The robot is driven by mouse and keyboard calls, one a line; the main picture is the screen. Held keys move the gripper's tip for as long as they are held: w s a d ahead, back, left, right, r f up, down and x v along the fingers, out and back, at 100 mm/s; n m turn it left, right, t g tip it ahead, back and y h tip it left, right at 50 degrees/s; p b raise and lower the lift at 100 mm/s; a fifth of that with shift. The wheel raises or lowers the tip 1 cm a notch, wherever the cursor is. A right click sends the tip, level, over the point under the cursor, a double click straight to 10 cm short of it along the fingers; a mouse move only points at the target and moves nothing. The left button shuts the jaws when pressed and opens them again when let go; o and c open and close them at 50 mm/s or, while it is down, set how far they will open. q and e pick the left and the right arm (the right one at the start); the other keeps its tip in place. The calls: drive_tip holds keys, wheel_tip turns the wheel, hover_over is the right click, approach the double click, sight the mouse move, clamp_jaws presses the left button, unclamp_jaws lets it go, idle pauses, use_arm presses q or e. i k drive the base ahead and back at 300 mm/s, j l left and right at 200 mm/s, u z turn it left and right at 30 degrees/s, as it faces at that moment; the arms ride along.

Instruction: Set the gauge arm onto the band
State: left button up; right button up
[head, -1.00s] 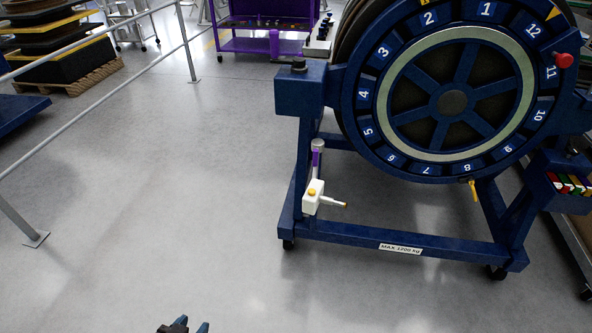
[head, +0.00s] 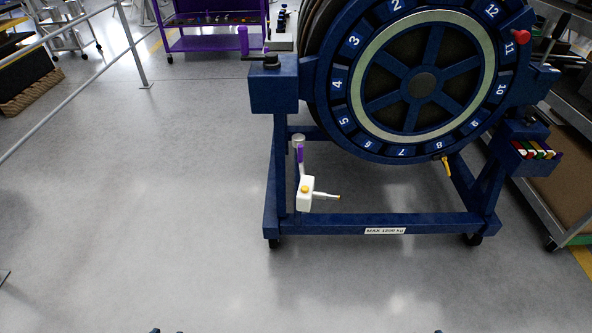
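The gauge arm appears to be the white block (head: 305,194) with a yellow button, a purple-banded upright stem and a thin yellow-tipped rod pointing right. It is at the left leg of the blue wheeled stand; how it is held there is unclear. The band appears to be the pale ring (head: 362,104) on the face of the large blue numbered wheel. My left gripper (head: 168,331) shows only two fingertips at the bottom edge, apart with nothing seen between them. My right gripper (head: 438,331) shows only a sliver at the bottom edge. Both are far from the gauge arm.
The blue stand (head: 340,224) rests on castors. A red knob (head: 521,37) sits on the wheel's right rim. A purple cart (head: 205,43) stands behind, a railing (head: 133,45) at left and a shelf cart (head: 570,160) at right. The floor in front is clear.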

sight(303, 201)
drive_tip(key=j+u, duration=0.15)
drive_tip(key=j, duration=0.25)
drive_tip(key=i+j+u, duration=0.15)
drive_tip(key=j, duration=0.25)
drive_tip(key=i+j+u, duration=0.15)
drive_tip(key=j, duration=0.25)
